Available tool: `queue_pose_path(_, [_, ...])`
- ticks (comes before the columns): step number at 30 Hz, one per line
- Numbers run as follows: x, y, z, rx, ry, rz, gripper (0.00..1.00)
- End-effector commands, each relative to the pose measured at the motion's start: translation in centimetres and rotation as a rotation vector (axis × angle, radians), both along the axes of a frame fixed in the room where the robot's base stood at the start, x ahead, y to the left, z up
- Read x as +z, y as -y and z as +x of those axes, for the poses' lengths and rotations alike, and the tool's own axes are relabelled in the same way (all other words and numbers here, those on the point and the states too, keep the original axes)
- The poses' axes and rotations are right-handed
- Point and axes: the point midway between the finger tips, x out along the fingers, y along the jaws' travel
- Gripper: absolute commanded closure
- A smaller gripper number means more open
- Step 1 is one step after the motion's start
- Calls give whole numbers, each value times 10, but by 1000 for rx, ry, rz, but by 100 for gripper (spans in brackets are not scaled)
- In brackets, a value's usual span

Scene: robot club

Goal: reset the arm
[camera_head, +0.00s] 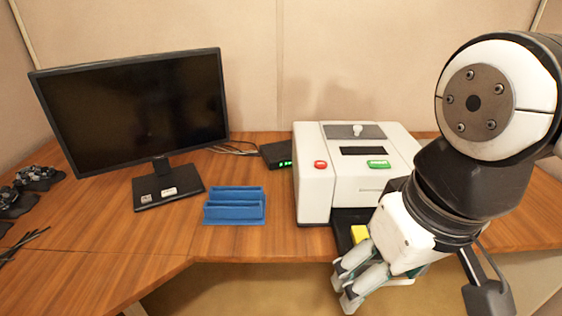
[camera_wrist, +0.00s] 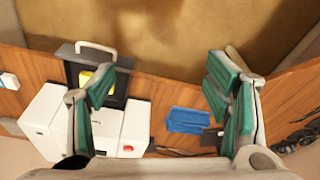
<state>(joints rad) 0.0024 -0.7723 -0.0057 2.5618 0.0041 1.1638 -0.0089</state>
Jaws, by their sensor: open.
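My gripper (camera_head: 352,286) hangs in front of the desk's front edge, below and left of the big white arm joints. In the wrist view my gripper (camera_wrist: 160,84) shows its two green-padded fingers spread wide with nothing between them. The arm is bent, and it hides part of the white machine's right side and its drawer.
A white machine (camera_head: 312,188) with red and green buttons stands on the desk. Its black drawer (camera_wrist: 112,98) is out, with a yellow thing (camera_head: 359,233) in it. A blue rack (camera_head: 234,212), a monitor (camera_head: 140,105) and a small black box (camera_head: 276,153) stand left.

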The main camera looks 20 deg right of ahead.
Motion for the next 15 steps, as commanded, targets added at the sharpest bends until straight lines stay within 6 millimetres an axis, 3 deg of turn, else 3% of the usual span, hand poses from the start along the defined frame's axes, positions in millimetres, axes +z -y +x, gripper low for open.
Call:
queue_pose_path(8, [4,0,0,-2,4,0,29])
queue_pose_path(11, [18,1,0,-3,22,0,29])
queue_pose_path(15, [53,2,-1,-3,75,-4,29])
